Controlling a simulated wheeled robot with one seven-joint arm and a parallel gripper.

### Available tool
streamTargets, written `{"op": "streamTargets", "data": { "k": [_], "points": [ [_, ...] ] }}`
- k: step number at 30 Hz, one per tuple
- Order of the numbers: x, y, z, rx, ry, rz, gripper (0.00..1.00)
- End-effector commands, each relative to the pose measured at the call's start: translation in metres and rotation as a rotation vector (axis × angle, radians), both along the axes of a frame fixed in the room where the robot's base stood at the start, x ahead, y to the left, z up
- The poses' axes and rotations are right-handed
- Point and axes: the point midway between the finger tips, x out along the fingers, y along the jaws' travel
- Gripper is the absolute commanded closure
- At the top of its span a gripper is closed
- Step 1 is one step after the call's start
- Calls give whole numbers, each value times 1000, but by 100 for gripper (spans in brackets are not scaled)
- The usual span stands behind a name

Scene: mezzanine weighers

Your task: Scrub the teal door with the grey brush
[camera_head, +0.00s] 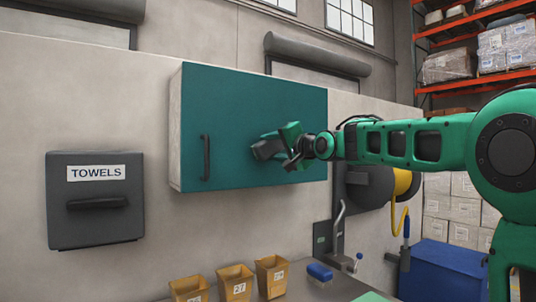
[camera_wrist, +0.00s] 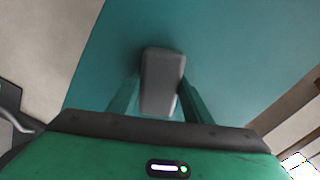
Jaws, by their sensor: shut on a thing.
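The teal door (camera_head: 245,105) is the front of a wall cabinet and is closed, with a dark vertical handle (camera_head: 206,157) near its left edge. In the wrist view the door (camera_wrist: 225,60) fills most of the background. My gripper (camera_head: 282,146) is in front of the door's right half. It is shut on the grey brush (camera_head: 266,149), which shows between the two fingers in the wrist view (camera_wrist: 161,80). The brush is at or very near the door surface. I cannot tell whether it touches, and its bristles are hidden.
A dark towel box (camera_head: 95,215) hangs left of the cabinet. Several yellow bins (camera_head: 234,283) and a blue brush (camera_head: 320,273) are on the counter (camera_head: 345,287) below. A hose reel (camera_head: 370,187) is on the wall at right, above a blue crate (camera_head: 440,270).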

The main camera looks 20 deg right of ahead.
Motion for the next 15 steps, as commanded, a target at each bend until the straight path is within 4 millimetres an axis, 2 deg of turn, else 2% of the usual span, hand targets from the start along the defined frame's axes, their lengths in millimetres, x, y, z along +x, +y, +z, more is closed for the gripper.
{"op": "streamTargets", "data": {
  "k": [9, 15],
  "points": [
    [7, -27, -1, -1, 2, -5, 76],
    [9, -32, -1, -1, 2, -3, 76]
  ]
}}
